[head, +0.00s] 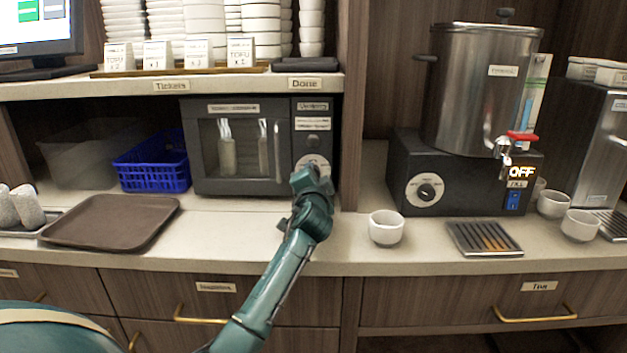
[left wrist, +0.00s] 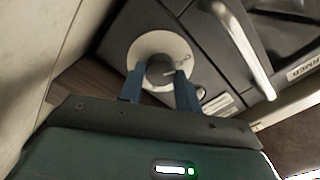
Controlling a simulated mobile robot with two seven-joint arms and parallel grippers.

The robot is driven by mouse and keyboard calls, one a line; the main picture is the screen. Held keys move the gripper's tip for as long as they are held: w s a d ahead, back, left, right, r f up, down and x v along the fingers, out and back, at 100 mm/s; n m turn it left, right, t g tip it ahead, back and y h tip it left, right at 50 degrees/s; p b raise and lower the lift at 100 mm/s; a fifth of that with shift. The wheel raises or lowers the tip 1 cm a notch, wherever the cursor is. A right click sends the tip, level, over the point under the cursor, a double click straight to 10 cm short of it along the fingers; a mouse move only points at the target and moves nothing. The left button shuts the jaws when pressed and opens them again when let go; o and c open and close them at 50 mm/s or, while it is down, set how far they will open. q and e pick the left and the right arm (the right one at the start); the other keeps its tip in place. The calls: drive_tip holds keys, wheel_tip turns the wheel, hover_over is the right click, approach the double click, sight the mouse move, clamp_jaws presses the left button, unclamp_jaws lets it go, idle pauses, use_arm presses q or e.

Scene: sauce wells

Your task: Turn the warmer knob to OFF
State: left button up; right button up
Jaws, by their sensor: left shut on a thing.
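The warmer (head: 236,150) is a dark grey box with a glass door and a control panel on its right side. Its knob sits on a round white dial (head: 313,160) low on that panel; the gripper largely hides the knob in the head view. In the left wrist view the dark knob (left wrist: 159,72) stands between the two blue fingers of my left gripper (left wrist: 160,82), which is shut on it. The dial's white disc (left wrist: 150,48) shows around it, with small marks too blurred to read. My right gripper is not in view.
A door handle (left wrist: 247,50) runs close beside the dial. A blue basket (head: 155,163) and a brown tray (head: 112,220) are left of the warmer. A white cup (head: 386,228) and an urn (head: 482,90) on a black base with another knob (head: 425,191) are right.

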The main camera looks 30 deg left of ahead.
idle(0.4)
use_arm(q)
drive_tip(key=o, duration=1)
drive_tip(key=shift+c, duration=0.2)
drive_tip(key=shift+s+d, duration=0.1)
drive_tip(key=v, duration=1.3)
